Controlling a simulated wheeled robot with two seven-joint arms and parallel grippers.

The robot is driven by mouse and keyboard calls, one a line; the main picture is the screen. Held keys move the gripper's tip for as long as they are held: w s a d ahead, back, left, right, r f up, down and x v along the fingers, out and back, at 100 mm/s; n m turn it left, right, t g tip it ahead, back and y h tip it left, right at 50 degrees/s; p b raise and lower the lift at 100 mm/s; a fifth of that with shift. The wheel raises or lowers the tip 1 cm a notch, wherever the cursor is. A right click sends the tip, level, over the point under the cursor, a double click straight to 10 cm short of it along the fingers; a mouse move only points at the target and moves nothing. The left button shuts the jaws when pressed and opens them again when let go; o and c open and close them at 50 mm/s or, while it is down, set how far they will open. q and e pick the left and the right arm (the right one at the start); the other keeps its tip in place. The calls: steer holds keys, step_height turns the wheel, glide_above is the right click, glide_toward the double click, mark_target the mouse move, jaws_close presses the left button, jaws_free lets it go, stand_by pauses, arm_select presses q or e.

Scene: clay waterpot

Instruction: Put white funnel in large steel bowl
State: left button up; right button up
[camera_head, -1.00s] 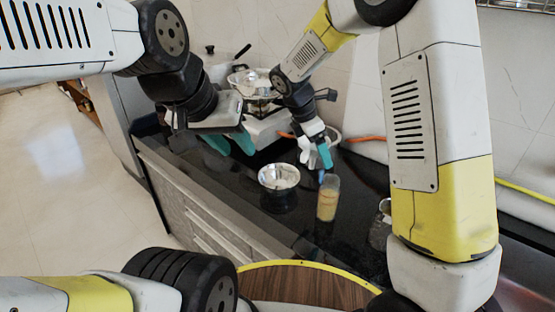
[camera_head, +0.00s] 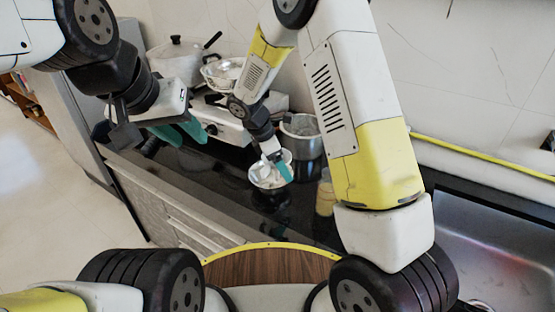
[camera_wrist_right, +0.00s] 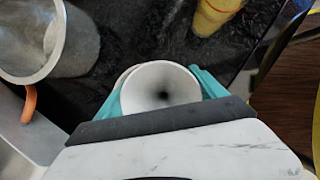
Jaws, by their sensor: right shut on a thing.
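The white funnel (camera_wrist_right: 163,84) is between the teal fingers of my right gripper (camera_wrist_right: 160,93), its round mouth facing the wrist camera. In the wrist view the funnel and gripper hide most of what lies beneath. My left gripper (camera_head: 180,133) is open and empty, over the counter's left part.
A jar with yellowish contents (camera_head: 325,195) stands right of the bowl. A steel pot (camera_head: 302,136) stands behind it. A second steel bowl (camera_head: 222,72) sits on the stove (camera_head: 222,122), near a lidded pot (camera_head: 177,60). A sink (camera_head: 485,240) is at right.

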steer(key=shift+f, duration=2.3)
steer(key=shift+f, duration=0.15)
steer(key=o, duration=1)
steer(key=shift+o, duration=0.2)
